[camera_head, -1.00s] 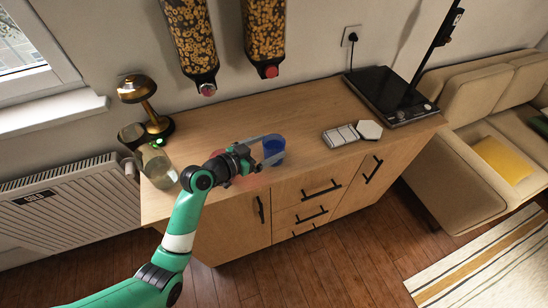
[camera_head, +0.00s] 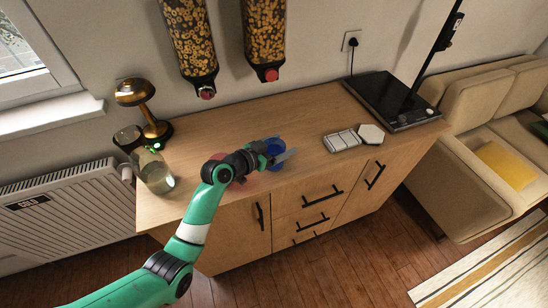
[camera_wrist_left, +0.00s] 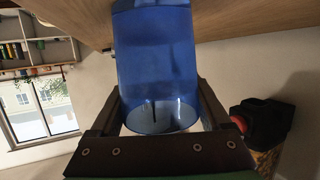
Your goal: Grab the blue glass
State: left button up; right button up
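The blue glass (camera_head: 268,147) is near the front of the wooden counter, partly covered by my left gripper in the head view. My left gripper (camera_head: 287,146) reaches in from the left, with one finger on each side of the glass. In the left wrist view the blue glass (camera_wrist_left: 155,65) fills the space between the two fingers of the left gripper (camera_wrist_left: 158,88), which stand wide apart. Only thin gaps, if any, show between the fingers and the glass wall; firm contact does not show. My right gripper is not in view.
A reddish round thing (camera_head: 218,157) lies partly behind my gripper. Small white boxes (camera_head: 342,139) and a black hob (camera_head: 390,98) are right. Cereal dispensers (camera_head: 190,42) hang above.

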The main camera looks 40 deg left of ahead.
pick_arm(q)
grip_shut()
jog(key=shift+r, duration=0.1)
jog(key=shift+r+p, duration=0.7)
jog(key=shift+r, duration=0.35)
jog(key=s+d+r+p, duration=0.4)
jog(key=s+r+p, duration=0.6)
jog(key=s+p, duration=0.3)
jog(key=shift+d+r, duration=0.35)
jog(key=shift+d, duration=0.05)
jog(key=shift+s, duration=0.1)
